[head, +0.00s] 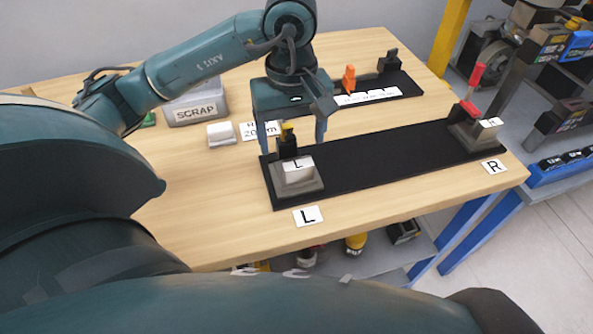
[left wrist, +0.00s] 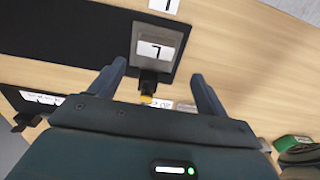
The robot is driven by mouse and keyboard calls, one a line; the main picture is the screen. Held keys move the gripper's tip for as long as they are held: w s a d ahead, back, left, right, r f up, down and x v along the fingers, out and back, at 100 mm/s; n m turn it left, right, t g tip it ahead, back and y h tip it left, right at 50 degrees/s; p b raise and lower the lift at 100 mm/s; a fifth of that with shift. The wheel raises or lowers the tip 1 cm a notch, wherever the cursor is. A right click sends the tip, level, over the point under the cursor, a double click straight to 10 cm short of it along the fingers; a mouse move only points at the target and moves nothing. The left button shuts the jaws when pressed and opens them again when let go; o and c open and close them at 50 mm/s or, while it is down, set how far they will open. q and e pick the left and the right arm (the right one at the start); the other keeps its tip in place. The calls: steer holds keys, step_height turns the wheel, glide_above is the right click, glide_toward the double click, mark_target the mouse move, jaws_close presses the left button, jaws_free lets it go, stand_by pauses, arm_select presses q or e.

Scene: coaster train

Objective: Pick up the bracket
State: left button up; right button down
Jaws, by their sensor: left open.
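No part is marked as the bracket; a small black upright piece with a yellow top (head: 288,143) stands at the grey block labelled L (head: 298,174), on the left end of the long black plate (head: 375,158). My left gripper (head: 292,146) points down over this piece, open, one finger on each side. In the left wrist view the fingers (left wrist: 158,74) are spread with the dark piece (left wrist: 147,84) between them and the L block (left wrist: 157,48) just beyond. My right gripper is not in view.
The R block (head: 486,131) with a red-handled part (head: 473,88) stands at the plate's right end. Behind are a second black plate with an orange piece (head: 348,78), a white block (head: 221,134) and a grey SCRAP box (head: 195,108). The front left tabletop is clear.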

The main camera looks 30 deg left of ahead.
mark_target(296, 164)
arm_select(q)
step_height(296, 164, down, 3)
steer(key=shift+r, duration=0.1)
steer(key=shift+w+d+f+p, duration=0.15)
steer(key=shift+f+p, duration=0.1)
steer(key=shift+f, duration=0.65)
steer(key=shift+w+a+f+p, duration=0.1)
steer(key=shift+f+p, duration=0.15)
steer(key=shift+f, duration=0.65)
steer(key=shift+w+d+f+p, duration=0.15)
steer(key=shift+f+p, duration=0.1)
steer(key=shift+f, duration=0.65)
steer(key=shift+c, duration=0.5)
